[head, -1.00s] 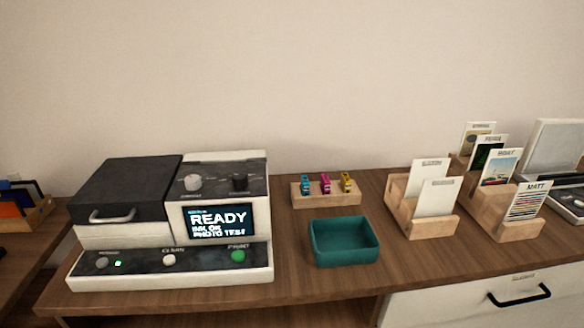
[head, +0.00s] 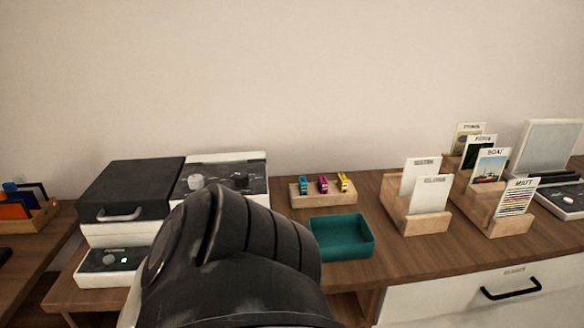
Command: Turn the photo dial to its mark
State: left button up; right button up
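The photo printer (head: 140,182) stands at the left of the table, with a dark lid and a white body. Two dials sit on its dark top panel: a white dial (head: 196,181) and a black dial (head: 240,180), partly covered by my arm. I cannot tell from this view which is the photo dial or read its mark. A large dark link of my own arm covers the printer's screen and most of its front buttons. Neither gripper's fingers can be seen.
A teal tray (head: 341,251) stands right of my arm, with a wooden block (head: 309,200) holding small coloured cartridges behind it. Wooden card holders (head: 420,223) stand further right. A white drawer (head: 440,300) is below the table's front edge.

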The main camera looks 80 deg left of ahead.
aim_at(240, 179)
jog(key=k, duration=0.85)
jog(key=u, duration=0.55)
